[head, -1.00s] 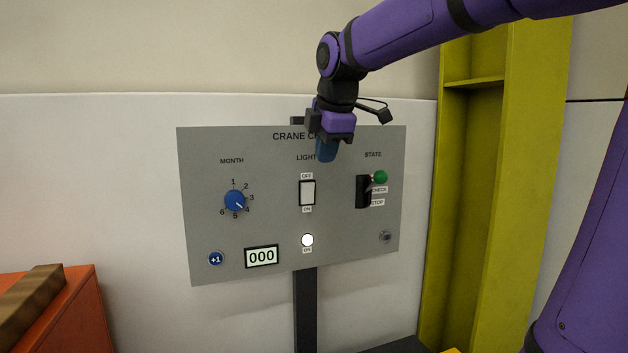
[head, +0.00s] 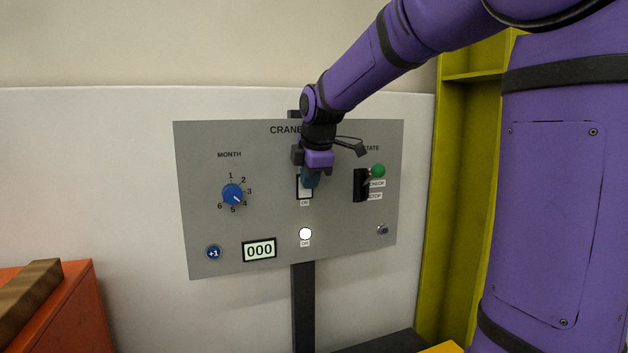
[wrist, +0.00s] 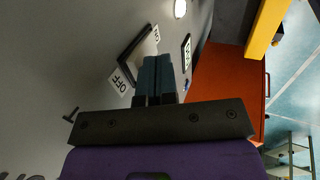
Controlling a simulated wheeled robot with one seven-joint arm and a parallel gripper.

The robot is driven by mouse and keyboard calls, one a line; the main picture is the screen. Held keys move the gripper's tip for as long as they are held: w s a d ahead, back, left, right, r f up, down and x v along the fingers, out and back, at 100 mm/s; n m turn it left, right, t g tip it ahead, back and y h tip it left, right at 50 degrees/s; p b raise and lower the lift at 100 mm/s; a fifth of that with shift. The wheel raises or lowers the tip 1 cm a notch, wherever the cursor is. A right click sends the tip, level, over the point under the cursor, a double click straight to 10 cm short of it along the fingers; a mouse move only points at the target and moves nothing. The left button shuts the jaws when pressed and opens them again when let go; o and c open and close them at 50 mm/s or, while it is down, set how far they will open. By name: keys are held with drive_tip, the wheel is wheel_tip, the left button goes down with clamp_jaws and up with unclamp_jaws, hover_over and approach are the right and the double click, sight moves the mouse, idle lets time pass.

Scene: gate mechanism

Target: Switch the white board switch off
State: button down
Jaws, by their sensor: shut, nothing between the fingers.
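The white board switch (head: 304,193) is a rocker in a black frame on the grey panel (head: 200,225). In the head view its lower part and the ON label show; its top and the OFF label are hidden behind my gripper (head: 310,183). The wrist view shows the switch's frame (wrist: 138,42) and the OFF label (wrist: 121,80) beside my gripper (wrist: 158,72). My gripper is shut and empty, its blue fingertips in front of the switch's upper part. I cannot tell whether they touch it. The round lamp (head: 305,233) below the switch glows white.
Left on the panel are a blue month dial (head: 233,194), a +1 button (head: 213,253) and a display (head: 259,250) reading 000. Right of the switch is a black lever (head: 361,185) with a green knob. A yellow-green post (head: 455,200) stands at the right, an orange box (head: 75,310) at the left.

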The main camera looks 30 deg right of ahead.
drive_tip(key=shift+w, duration=0.15)
drive_tip(key=shift+w+d+r, duration=0.15)
drive_tip(key=shift+w+r, duration=0.05)
drive_tip(key=shift+w, duration=0.15)
drive_tip(key=shift+r, duration=0.1)
idle(0.3)
drive_tip(key=shift+r, duration=0.7)
